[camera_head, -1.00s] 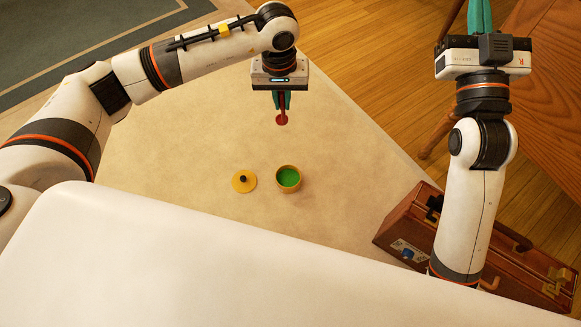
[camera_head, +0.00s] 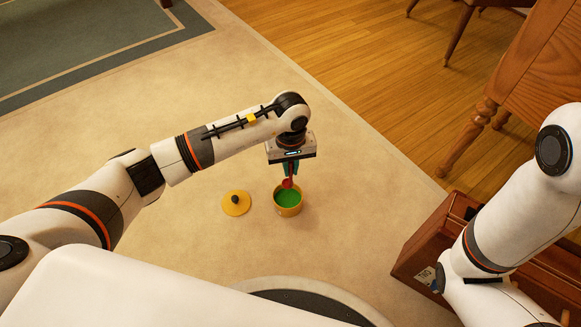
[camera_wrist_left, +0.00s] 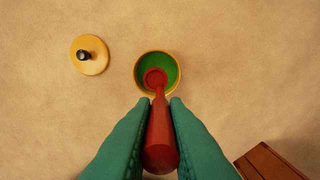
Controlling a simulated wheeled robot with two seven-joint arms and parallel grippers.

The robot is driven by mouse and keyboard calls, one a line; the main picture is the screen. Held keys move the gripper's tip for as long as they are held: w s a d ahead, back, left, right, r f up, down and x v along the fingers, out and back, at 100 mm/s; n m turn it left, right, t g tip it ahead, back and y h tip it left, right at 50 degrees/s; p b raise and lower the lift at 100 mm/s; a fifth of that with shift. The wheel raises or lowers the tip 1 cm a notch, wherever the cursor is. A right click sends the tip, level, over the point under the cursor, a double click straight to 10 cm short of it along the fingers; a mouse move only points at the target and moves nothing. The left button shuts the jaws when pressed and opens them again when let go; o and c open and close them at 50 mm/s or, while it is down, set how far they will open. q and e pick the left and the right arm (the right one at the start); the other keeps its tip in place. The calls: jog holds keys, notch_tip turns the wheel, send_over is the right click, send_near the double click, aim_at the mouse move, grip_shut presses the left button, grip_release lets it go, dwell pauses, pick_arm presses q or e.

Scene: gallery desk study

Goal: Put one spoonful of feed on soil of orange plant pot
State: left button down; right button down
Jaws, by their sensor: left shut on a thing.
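My left gripper (camera_head: 289,176) is shut on a red spoon (camera_head: 287,184), which points down at a small yellow tub (camera_head: 288,209). In the left wrist view the spoon (camera_wrist_left: 162,130) lies between the green fingers, and its round bowl overlaps the tub (camera_wrist_left: 137,77). The tub holds green feed (camera_wrist_left: 172,70). I cannot tell whether the spoon touches the feed. A yellow lid with a black knob (camera_head: 236,204) lies beside the tub, to its left. My right gripper is out of view. No orange plant pot shows.
A brown wooden case (camera_head: 424,236) stands at the right, partly behind my right arm.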

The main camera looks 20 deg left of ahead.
aim_at(291, 186)
pick_arm(q)
jog(key=shift+f+b, duration=3.55)
jog(key=shift+f, duration=1.4)
jog(key=shift+r, duration=0.15)
jog(key=shift+r+p, duration=3.05)
jog(key=shift+r, duration=0.75)
